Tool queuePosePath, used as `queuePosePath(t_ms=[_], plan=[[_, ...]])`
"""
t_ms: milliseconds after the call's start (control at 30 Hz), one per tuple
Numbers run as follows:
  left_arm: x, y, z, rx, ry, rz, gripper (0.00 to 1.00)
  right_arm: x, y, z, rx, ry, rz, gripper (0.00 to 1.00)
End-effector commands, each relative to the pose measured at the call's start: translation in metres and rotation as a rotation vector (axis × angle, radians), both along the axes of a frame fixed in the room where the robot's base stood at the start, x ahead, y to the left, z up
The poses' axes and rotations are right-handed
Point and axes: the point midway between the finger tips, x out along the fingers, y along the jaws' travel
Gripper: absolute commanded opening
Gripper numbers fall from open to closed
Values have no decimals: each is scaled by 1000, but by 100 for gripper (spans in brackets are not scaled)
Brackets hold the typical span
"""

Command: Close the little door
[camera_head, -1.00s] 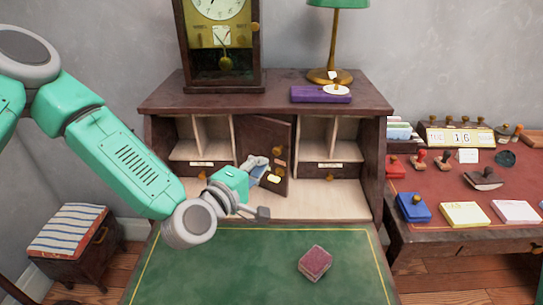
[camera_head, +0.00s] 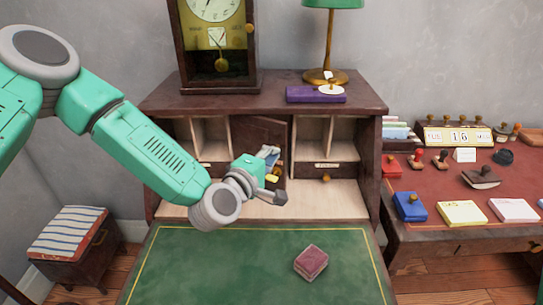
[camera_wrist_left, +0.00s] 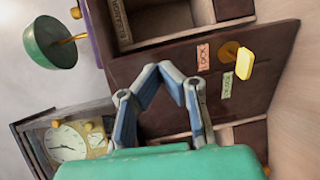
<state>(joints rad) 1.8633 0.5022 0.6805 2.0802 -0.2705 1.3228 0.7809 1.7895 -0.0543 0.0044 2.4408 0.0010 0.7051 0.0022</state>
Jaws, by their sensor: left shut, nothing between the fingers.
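The little door (camera_head: 262,133) is a dark wooden panel in the middle of the desk's cubby shelf. It stands ajar, with its right edge swung out toward me. The wrist view shows its face (camera_wrist_left: 180,112) tilted, with a lock label (camera_wrist_left: 203,57), a second label and a yellow key-like piece (camera_wrist_left: 244,63). My left gripper (camera_head: 271,155) is at the door's lower front and hides part of it. In the wrist view its shut, empty fingertips (camera_wrist_left: 167,72) are over the door's face; I cannot tell whether they touch. My right gripper is out of view.
The desk (camera_head: 170,102) carries a clock (camera_head: 213,82), a green lamp (camera_head: 328,45) and a purple pad (camera_head: 315,96) on top. A dark red block (camera_head: 311,261) lies on the green mat (camera_head: 215,270). A side table with stamps (camera_head: 480,178) stands right.

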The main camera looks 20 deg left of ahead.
Motion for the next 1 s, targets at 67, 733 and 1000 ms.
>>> queuePosePath(t_ms=[67, 733, 1000], plan=[[5, -3, -1, -2, 0, 34, 0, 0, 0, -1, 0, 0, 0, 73], [65, -20, -1, -2, -3, 374, 0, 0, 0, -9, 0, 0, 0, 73], [73, -16, -1, -6, -1, 374, 0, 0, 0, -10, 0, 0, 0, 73]])
